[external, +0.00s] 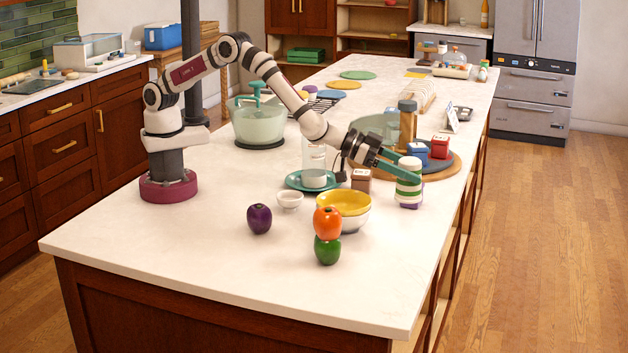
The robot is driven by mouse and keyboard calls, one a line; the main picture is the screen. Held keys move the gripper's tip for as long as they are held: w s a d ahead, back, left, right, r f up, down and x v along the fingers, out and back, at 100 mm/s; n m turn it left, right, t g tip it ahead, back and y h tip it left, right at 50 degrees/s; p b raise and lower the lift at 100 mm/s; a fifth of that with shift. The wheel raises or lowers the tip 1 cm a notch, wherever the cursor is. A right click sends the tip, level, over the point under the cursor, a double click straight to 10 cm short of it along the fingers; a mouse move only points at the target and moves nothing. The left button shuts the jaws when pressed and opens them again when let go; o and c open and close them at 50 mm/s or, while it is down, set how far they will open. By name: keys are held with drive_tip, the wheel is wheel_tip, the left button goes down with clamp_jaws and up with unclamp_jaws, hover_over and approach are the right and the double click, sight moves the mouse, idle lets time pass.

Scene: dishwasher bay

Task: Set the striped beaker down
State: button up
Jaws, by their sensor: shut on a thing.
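The striped beaker (409,188) is white with green bands and stands upright in the external view, near the right edge of the long counter. My gripper (408,177) has teal fingers and is shut on the beaker's upper part, reaching in from the left. A bit of purple (410,206) shows right under the beaker; I cannot tell whether it is part of the beaker or a separate thing. I cannot tell whether the beaker's bottom touches anything.
A round wooden board (440,172) holding a red box (440,147) and a blue box (417,152) lies just behind. A brown box (361,180) and stacked bowls (343,210) stand to the left. Orange (328,222), green (327,250) and purple (259,218) produce sits nearer. The front right counter (390,270) is clear.

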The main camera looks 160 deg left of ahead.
sight(399, 180)
drive_tip(key=shift+w+d+f+n+g+y, duration=0.2)
drive_tip(key=shift+w+d+f, duration=0.15)
drive_tip(key=shift+f, duration=0.25)
drive_tip(key=shift+w+d+f+n+g+y, duration=0.1)
drive_tip(key=shift+w+d+f+n+g, duration=0.15)
drive_tip(key=shift+d+f, duration=0.25)
wheel_tip(399, 180, down, 9)
drive_tip(key=shift+a+f, duration=0.1)
drive_tip(key=shift+f, duration=0.1)
drive_tip(key=shift+f, duration=0.1)
drive_tip(key=o, duration=1.3)
drive_tip(key=shift+f, duration=0.1)
drive_tip(key=shift+s+d+r, duration=0.15)
drive_tip(key=shift+d+r, duration=0.15)
drive_tip(key=shift+r, duration=0.05)
drive_tip(key=v, duration=1.1)
drive_tip(key=shift+s+d, duration=0.1)
drive_tip(key=shift+s, duration=0.05)
